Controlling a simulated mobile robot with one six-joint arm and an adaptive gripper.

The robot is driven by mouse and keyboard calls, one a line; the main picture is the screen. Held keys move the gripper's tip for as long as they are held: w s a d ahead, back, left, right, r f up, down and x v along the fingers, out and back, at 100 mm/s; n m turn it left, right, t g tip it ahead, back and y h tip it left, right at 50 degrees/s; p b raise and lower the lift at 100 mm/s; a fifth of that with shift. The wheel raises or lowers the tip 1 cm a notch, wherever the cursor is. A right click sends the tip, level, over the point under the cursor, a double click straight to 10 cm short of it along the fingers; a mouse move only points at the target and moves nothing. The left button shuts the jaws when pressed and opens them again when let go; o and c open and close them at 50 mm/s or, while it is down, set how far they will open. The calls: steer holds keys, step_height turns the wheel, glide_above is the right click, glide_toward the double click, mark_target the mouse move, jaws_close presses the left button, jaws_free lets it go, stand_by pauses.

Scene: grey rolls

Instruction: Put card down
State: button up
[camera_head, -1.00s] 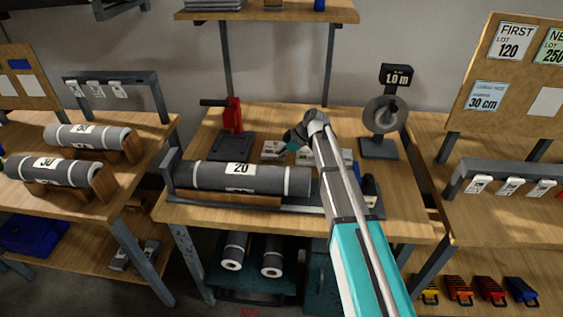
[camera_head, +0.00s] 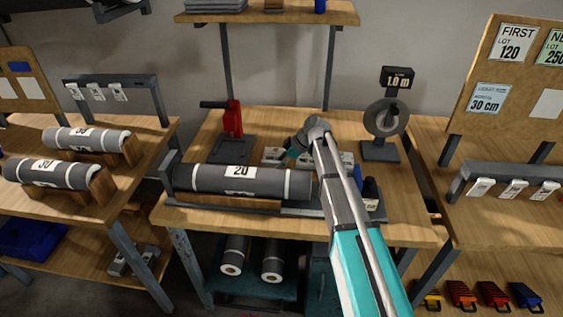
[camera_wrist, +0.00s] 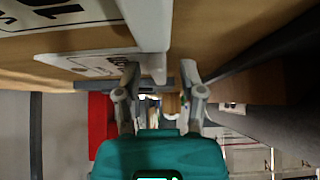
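White cards with dark print stand on the middle table, behind the large grey roll. One card (camera_head: 272,155) is left of my gripper (camera_head: 287,158) and another (camera_head: 347,160) is right of it; my wrist and arm hide part of the row. In the wrist view my gripper (camera_wrist: 160,72) has its two fingers apart, with a see-through gap between them. A white printed card (camera_wrist: 95,63) lies close beside the left finger there, its white end near the fingertip. I see no card clamped between the fingers, and cannot tell whether the finger touches this one.
A grey roll marked 20 (camera_head: 243,179) lies in a cradle in front of my gripper. A red-handled tool (camera_head: 233,120) stands at the back left, and a dial stand marked 1.0 m (camera_head: 385,118) at the back right. Tag racks (camera_head: 110,82) stand on the side tables.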

steer(key=shift+r, duration=0.15)
steer(key=shift+p+v, duration=0.8)
steer(key=p+v, duration=0.7)
steer(key=v, duration=0.1)
steer(key=shift+d+r, duration=0.1)
steer(key=shift+r, duration=0.2)
steer(key=shift+p+v, duration=0.6)
steer(key=shift+v, duration=0.35)
